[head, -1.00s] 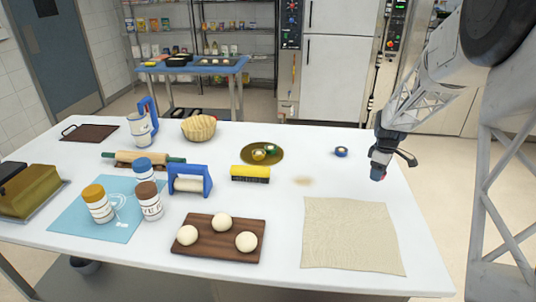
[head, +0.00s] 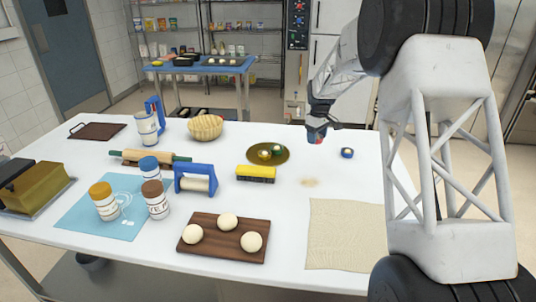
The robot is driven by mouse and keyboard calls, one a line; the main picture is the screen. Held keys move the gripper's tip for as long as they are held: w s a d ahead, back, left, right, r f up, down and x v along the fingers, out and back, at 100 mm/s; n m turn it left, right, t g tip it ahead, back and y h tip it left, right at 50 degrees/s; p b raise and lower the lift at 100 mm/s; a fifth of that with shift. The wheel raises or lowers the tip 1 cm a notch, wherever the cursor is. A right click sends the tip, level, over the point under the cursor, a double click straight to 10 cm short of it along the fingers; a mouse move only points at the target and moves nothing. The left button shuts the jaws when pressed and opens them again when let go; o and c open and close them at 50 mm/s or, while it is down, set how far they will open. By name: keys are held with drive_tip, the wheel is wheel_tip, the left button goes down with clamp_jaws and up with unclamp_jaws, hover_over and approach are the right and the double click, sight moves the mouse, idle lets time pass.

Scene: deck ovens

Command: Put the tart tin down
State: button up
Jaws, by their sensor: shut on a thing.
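My gripper (head: 317,128) is over the far right part of the white table, pointing down. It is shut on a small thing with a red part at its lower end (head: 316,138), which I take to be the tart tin. The fingers hide most of it, and I cannot tell whether it touches the table. A small round blue piece (head: 347,153) lies on the table just right of and nearer than my gripper. A round brass-coloured plate (head: 255,159) to the left holds a small yellow piece (head: 264,154) and a small green piece (head: 277,150).
A yellow-and-black brush (head: 256,173), a beige cloth (head: 340,235) and a dark board with dough balls (head: 207,250) lie nearer. Bare table lies between plate and blue piece.

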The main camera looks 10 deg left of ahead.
drive_tip(key=m, duration=0.1)
approach(262, 144)
drive_tip(key=s+d+r, duration=0.2)
drive_tip(key=s+r, duration=0.1)
drive_tip(key=s, duration=0.1)
drive_tip(key=shift+s+a, duration=0.1)
drive_tip(key=shift+a, duration=0.45)
drive_tip(key=shift+f, duration=3.1)
drive_tip(key=shift+f, duration=1.9)
drive_tip(key=shift+f, duration=0.15)
drive_tip(key=o, duration=0.9)
